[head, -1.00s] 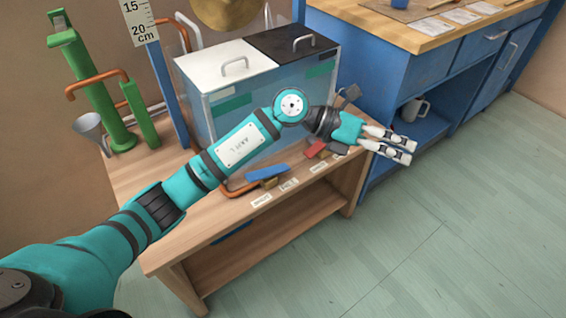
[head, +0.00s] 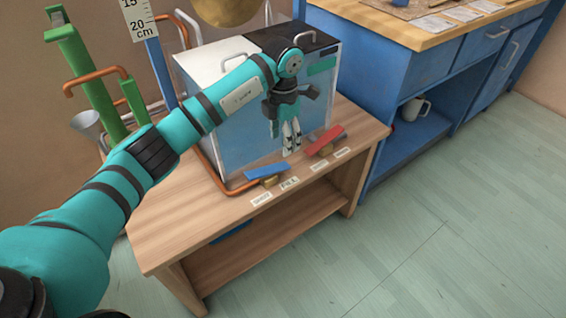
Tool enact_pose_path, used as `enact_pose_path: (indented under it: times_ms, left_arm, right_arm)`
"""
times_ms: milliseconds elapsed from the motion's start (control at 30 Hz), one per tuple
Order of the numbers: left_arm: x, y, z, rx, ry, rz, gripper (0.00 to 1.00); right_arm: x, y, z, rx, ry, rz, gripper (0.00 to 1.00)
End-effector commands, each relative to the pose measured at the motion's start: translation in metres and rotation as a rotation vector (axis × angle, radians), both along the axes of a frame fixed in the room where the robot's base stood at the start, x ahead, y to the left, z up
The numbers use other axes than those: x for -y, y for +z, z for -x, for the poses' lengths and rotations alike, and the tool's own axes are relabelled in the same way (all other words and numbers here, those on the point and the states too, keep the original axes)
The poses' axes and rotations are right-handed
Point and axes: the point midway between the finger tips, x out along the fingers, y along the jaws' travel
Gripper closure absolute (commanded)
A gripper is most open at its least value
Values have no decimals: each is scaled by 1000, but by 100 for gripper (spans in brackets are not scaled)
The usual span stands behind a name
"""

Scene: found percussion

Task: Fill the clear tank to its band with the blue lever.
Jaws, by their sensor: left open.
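The clear-walled tank (head: 240,138) stands on the wooden bench, with a white lid half at left and a black one at right. A green band (head: 322,66) shows at its upper right; my arm hides the upper left front. Its front looks pale blue, but I cannot make out a water level. The blue lever (head: 267,171) lies low in front of the tank, beside a copper pipe. My left gripper (head: 291,149) is open and empty, pointing down before the tank front, above and right of the blue lever and apart from it. My right gripper is out of view.
A red lever (head: 327,140) sits right of the blue one, close to my left gripper. Small labels (head: 289,183) line the bench's front edge (head: 250,218). A blue cabinet (head: 420,80) stands at right.

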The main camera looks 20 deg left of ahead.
Motion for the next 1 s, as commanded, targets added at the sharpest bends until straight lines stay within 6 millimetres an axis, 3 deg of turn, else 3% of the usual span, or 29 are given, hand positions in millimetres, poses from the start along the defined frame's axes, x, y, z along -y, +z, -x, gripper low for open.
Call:
enact_pose_path:
  times_ms: [133,400,833,1000]
  left_arm:
    - [1,-37,1,-5,-1,1,46]
    - [1,-78,0,-2,-1,2,46]
    - [1,-88,0,0,-1,1,46]
    - [1,-88,0,0,-1,1,66]
  right_arm:
    - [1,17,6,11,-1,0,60]
    - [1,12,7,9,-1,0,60]
    - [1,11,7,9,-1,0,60]
    - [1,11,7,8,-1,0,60]
